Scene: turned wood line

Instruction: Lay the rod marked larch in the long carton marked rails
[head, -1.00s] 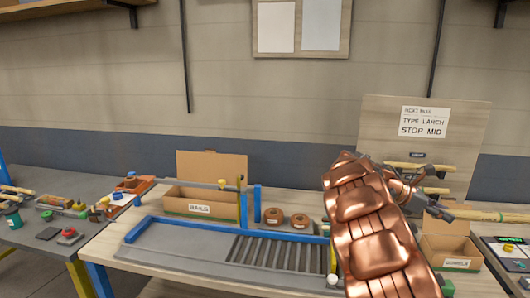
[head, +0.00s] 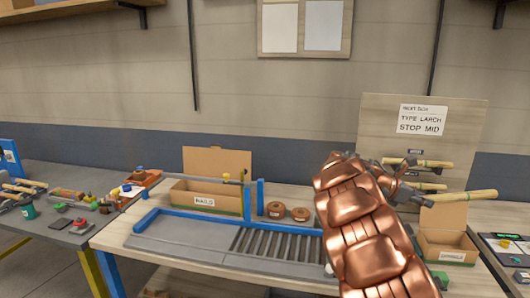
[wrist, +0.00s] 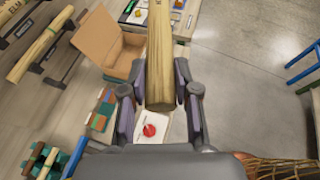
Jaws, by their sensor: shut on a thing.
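My gripper (wrist: 160,105) is shut on a pale wooden rod (wrist: 160,50). In the head view the rod (head: 472,195) sticks out to the right of my gripper (head: 412,186), at the right side of the bench. I cannot read a mark on the held rod. The long carton marked rails (head: 225,205) stands open at the back left of the bench, its lid flap up. Its inside is mostly hidden by its front wall. The rod is well to the right of it and apart from it.
A rack with rods (wrist: 45,50) is at left in the wrist view. An open carton (head: 455,240) stands at bench right.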

